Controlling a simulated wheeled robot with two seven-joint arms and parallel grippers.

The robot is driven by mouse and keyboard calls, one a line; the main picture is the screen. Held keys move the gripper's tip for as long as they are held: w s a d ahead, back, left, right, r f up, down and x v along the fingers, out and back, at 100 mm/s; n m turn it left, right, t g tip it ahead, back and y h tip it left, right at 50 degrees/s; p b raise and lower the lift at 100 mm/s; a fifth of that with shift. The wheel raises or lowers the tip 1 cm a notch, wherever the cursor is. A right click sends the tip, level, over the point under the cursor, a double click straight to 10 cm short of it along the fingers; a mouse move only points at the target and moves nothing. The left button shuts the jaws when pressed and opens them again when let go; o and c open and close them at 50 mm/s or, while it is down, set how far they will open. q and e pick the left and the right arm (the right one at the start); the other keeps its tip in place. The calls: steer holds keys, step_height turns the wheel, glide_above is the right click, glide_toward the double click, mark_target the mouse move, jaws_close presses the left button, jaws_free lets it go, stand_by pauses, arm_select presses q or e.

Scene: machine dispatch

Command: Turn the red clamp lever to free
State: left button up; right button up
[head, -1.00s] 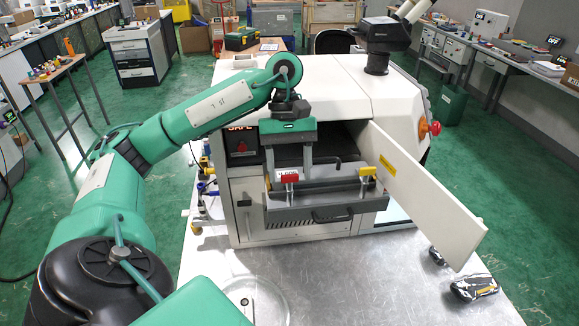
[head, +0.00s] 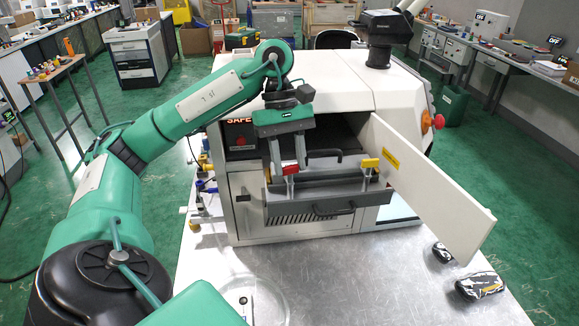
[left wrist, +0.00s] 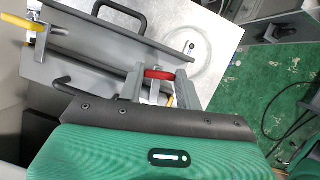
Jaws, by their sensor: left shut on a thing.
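The red clamp lever (head: 290,169) is a short red grip on a grey post, at the left of the open front tray (head: 318,205) of the white machine. My left gripper (head: 288,166) reaches down over it, tilted, with one finger on each side. In the left wrist view the red lever (left wrist: 160,74) lies across between the two grey fingers (left wrist: 158,84), which are shut on it. A yellow-handled clamp (head: 370,163) stands at the tray's right; it also shows in the left wrist view (left wrist: 22,22). My right gripper is not in view.
The machine's white door (head: 435,195) stands open to the right of the tray. A black bent rod (head: 325,154) sits behind the levers. Two dark-and-white objects (head: 480,286) lie on the metal table (head: 380,270) at right; its front is mostly clear.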

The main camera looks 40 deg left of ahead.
arm_select(q)
steer(key=n+b, duration=0.1)
steer(key=n+t+b, duration=0.1)
steer(key=n+b, duration=0.1)
steer(key=shift+s+f+n, duration=0.1)
steer(key=shift+f+n, duration=0.15)
steer(key=shift+n, duration=0.15)
steer(key=n+t+b, duration=0.1)
steer(key=n+b, duration=0.1)
steer(key=shift+s+r+n+t, duration=0.1)
steer(key=shift+n+t, duration=0.2)
steer(key=shift+n+t+b, duration=0.3)
steer(key=shift+n+b, duration=0.25)
steer(key=shift+n, duration=0.35)
steer(key=n, duration=0.1)
steer(key=n+t, duration=0.1)
steer(key=n, duration=0.1)
steer(key=shift+s+r+n+b, duration=0.15)
steer(key=shift+n+b, duration=0.15)
steer(key=shift+b, duration=0.05)
steer(key=n+t+y, duration=0.1)
steer(key=n, duration=0.2)
steer(key=shift+n, duration=0.3)
steer(key=o, duration=1)
steer(key=shift+d, duration=0.1)
